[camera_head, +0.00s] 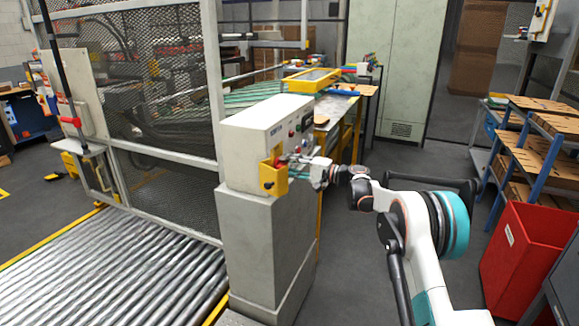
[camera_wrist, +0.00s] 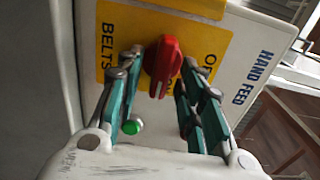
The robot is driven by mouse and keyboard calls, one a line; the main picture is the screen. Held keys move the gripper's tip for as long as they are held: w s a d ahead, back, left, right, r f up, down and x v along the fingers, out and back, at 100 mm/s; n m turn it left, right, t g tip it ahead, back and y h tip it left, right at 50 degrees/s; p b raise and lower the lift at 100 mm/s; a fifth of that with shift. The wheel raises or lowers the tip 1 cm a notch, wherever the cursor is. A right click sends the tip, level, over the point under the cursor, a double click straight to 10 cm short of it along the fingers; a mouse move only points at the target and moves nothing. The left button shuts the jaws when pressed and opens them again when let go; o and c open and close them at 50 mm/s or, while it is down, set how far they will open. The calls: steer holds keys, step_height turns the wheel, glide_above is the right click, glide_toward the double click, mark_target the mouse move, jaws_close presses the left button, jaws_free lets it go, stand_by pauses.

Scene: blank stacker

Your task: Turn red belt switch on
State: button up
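The red belt switch (camera_wrist: 163,66) is a red rotary knob on a yellow plate (camera_wrist: 206,38) in the wrist view. The plate carries the word BELTS and partly covered lettering around the knob. My gripper (camera_wrist: 160,74) is open, with one teal-sided finger on each side of the knob. The right finger is very close to the knob; a gap shows at the left finger. I cannot tell whether either finger touches it. In the head view my gripper (camera_head: 308,168) is at the front of the control box (camera_head: 245,145), and the switch is not clearly visible there.
A green button (camera_wrist: 132,127) shows between my fingers. A yellow housing (camera_head: 272,176) sticks out from the box's left end. The box stands on a grey pedestal (camera_head: 262,240). A roller conveyor (camera_head: 110,270) lies left, and a red bin (camera_head: 522,255) right. Bare floor lies behind my arm.

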steer(key=v, duration=1.2)
steer(key=s+d+r+n+h, duration=0.1)
steer(key=s+r+h, duration=0.35)
steer(key=s, duration=0.75)
steer(key=s+d+r+h, duration=0.1)
steer(key=s+r+h, duration=0.4)
steer(key=s, duration=0.6)
steer(key=s+d+f+n+h, duration=0.1)
steer(key=s+d, duration=0.3)
steer(key=s, duration=0.6)
steer(key=s+d+f+n+h, duration=0.1)
steer(key=s+d+f+h, duration=0.2)
steer(key=s, duration=0.7)
steer(key=s+d+f+n+t+h, duration=0.1)
steer(key=s+d+f+h, duration=0.2)
steer(key=s+d, duration=0.3)
steer(key=s, duration=0.4)
steer(key=shift+s, duration=0.2)
